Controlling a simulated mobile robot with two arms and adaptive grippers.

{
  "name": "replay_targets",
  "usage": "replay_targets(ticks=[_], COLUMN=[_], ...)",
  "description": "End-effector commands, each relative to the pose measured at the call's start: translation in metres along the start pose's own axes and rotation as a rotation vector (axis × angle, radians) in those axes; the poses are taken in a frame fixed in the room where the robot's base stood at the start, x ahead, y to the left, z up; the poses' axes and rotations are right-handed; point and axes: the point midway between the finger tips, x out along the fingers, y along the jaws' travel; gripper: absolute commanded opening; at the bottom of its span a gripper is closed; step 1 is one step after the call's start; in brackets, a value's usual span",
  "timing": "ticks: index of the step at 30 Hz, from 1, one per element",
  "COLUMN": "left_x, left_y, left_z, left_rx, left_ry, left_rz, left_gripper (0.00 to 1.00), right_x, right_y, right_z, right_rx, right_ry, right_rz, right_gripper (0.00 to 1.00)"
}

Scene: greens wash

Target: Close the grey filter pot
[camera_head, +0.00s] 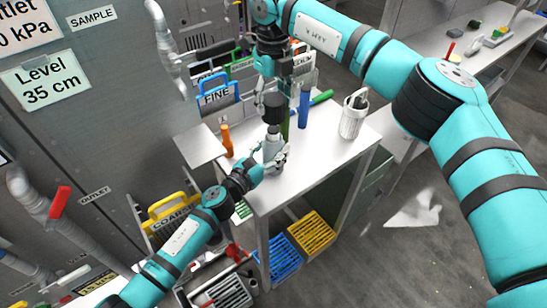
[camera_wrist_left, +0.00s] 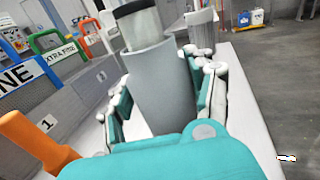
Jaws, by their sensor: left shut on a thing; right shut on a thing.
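The grey filter pot (camera_head: 271,146) stands upright near the front left of the white table. My left gripper (camera_head: 268,162) is shut around its body; in the left wrist view the pot (camera_wrist_left: 164,95) sits between the fingers. A black lid (camera_head: 273,104) is above the pot's mouth. In the left wrist view the lid (camera_wrist_left: 139,25) shows a dark top and a paler lower part over the rim. My right gripper (camera_head: 276,72) is above and shut on the lid, its fingertips partly hidden. I cannot tell whether the lid touches the rim.
On the table (camera_head: 315,165) stand an orange cylinder (camera_head: 227,140), a blue cylinder (camera_head: 304,107), a green cylinder (camera_head: 321,97) and a pale canister (camera_head: 354,116). A blue-handled FINE filter (camera_head: 217,92) is behind. Blue (camera_head: 282,262) and yellow (camera_head: 313,232) crates are below. The table's front right is clear.

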Motion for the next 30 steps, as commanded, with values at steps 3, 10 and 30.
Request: replay_targets(ticks=[3, 10, 30], left_x=[0.0, 0.0, 0.0], left_y=[0.0, 0.0, 0.0], left_z=[0.0, 0.0, 0.0], left_rx=[0.0, 0.0, 0.0], left_ry=[0.001, 0.001, 0.001], left_rz=[0.0, 0.0, 0.001], left_gripper=[0.08, 0.0, 0.0], right_x=[0.0, 0.005, 0.05], right_y=[0.0, 0.0, 0.0], right_z=[0.0, 0.0, 0.0], right_rx=[0.0, 0.0, 0.0], right_ry=[0.0, 0.001, 0.001], right_rz=[0.0, 0.001, 0.003], right_gripper=[0.3, 0.3, 0.3])
